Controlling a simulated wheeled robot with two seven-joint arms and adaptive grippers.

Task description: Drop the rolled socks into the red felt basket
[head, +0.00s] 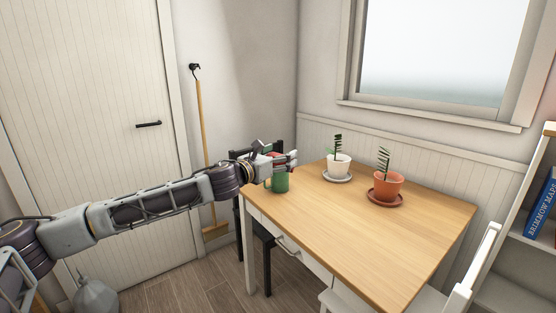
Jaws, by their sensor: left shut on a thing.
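My left gripper (293,160) reaches in from the left, just above and behind a green mug at the near left part of the table. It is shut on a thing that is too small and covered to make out. A small reddish patch shows beside its fingers; I cannot tell whether it is the rolled socks, the red felt basket or something else. Neither the socks nor the basket can be clearly recognised in the head view. My right gripper is not in view.
The green mug (280,183) stands on the wooden table (345,228). A white-potted plant (338,167) and a terracotta-potted plant (387,186) stand farther back. A dark chair (262,250) is at the left, a white chair (474,270) at the right. The table's front half is clear.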

